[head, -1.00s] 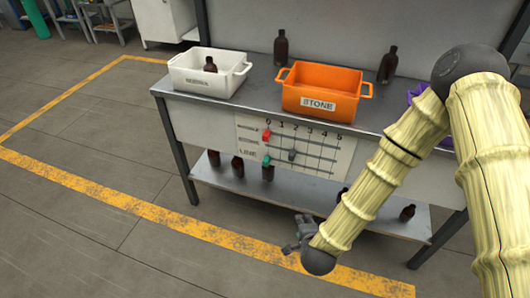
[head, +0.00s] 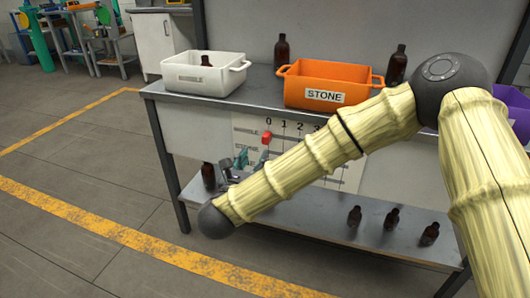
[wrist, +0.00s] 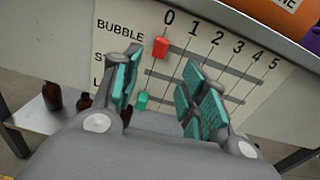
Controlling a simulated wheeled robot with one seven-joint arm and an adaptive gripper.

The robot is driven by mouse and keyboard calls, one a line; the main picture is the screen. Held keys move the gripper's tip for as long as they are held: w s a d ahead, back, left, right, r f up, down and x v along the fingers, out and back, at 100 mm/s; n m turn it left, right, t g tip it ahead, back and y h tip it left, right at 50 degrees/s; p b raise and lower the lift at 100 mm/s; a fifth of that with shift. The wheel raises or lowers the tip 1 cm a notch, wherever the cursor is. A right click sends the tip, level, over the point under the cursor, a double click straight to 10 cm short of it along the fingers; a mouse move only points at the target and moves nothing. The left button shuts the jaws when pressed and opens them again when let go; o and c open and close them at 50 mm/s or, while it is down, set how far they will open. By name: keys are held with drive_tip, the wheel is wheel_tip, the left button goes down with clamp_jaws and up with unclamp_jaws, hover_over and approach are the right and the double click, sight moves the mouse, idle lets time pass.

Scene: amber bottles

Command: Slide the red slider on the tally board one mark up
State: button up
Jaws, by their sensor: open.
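The tally board (wrist: 107,58) is a white panel on the bench front with marks 0 to 5 and labelled rows. The red slider (wrist: 160,47) sits at mark 0 on the top row, BUBBLE; it also shows in the head view (head: 266,138). A green slider (wrist: 142,100) is at the left of the lowest row, seen between my fingers. My gripper (wrist: 160,65) is open and empty, its teal-padded fingers pointing at the board below and either side of the red slider. My right finger covers part of the middle row. In the head view my arm hides much of the board.
A white BUBBLE bin (head: 189,78) and an orange STONE bin (head: 299,94) stand on the bench top (head: 262,88). A purple bin (head: 513,103) is at the right. Brown bottles stand on the bench and on the lower shelf (head: 300,225). Floor at left is clear.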

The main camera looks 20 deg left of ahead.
sight(265, 140)
drive_tip(key=shift+m, duration=0.3)
drive_tip(key=w+b, duration=0.1)
drive_tip(key=w, duration=0.4)
drive_tip(key=w+b, duration=0.1)
drive_tip(key=w, duration=0.4)
drive_tip(key=shift+w+r, duration=0.2)
drive_tip(key=shift+w, duration=0.2)
drive_tip(key=shift+c, duration=0.2)
drive_tip(key=shift+d, duration=0.1)
clamp_jaws()
